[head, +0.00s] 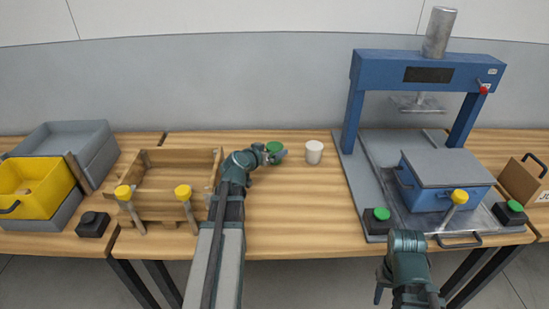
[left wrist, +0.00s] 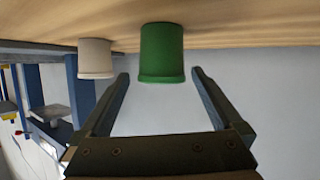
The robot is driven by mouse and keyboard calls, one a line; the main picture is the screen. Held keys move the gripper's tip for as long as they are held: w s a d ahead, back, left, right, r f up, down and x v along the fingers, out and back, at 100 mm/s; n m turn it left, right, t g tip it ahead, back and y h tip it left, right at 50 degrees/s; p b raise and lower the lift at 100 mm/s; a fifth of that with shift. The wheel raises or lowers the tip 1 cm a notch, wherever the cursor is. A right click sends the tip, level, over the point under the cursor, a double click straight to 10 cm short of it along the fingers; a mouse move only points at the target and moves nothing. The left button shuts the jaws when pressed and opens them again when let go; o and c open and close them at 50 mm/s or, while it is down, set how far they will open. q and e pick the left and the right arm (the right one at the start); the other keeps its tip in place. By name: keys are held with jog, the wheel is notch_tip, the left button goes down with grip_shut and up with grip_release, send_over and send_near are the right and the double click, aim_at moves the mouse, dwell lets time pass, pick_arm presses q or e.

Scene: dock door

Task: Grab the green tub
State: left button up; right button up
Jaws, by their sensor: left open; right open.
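The green tub (head: 274,147) stands on the wooden table, mostly hidden behind my left gripper (head: 277,156) in the head view. In the left wrist view the green tub (left wrist: 162,53) shows between and just beyond the two open fingers (left wrist: 158,80), with visible gaps on both sides. My left gripper is open and empty. My right gripper (head: 384,287) is open and empty in front of the table, far from the tub.
A white tub (head: 314,152) stands right of the green one, also seen in the left wrist view (left wrist: 95,59). A wooden crate (head: 170,200) lies left of my left arm. A blue press (head: 355,95) with a blue box (head: 443,195) stands to the right. Bare table lies between.

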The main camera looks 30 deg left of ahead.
aim_at(278, 147)
pick_arm(q)
jog(key=shift+w+f, duration=0.15)
jog(key=shift+w, duration=0.35)
jog(key=b+x, duration=0.2)
jog(key=x, duration=0.3)
jog(key=shift+w+a+f, duration=0.1)
jog(key=shift+a, duration=0.1)
jog(key=c, duration=1.4)
